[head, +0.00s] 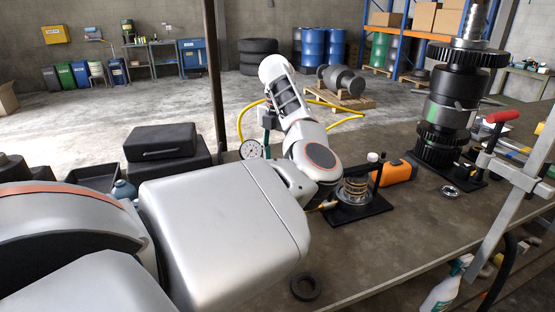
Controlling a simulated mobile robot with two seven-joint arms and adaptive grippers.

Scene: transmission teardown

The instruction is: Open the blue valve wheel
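I cannot make out a blue valve wheel in the head view. A pressure gauge (251,149) with a white dial stands behind my arm, with a dark greenish fitting (267,118) just above it and a yellow hose (240,122) beside it. A small blue-grey rounded object (123,189) shows at the left, partly hidden by my arm; I cannot tell what it is. My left arm comes in from the left, crosses the bench and bends up and away near the gauge. Its fingers cannot be seen. My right gripper is not in view.
On the bench (395,236) are a coil spring on a black plate (360,212), an orange case (397,171), a tall gear stack (450,100), a red-handled clamp (502,117) and a black ring (305,287). Black cases (160,141) lie left. A dark post (214,70) rises behind.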

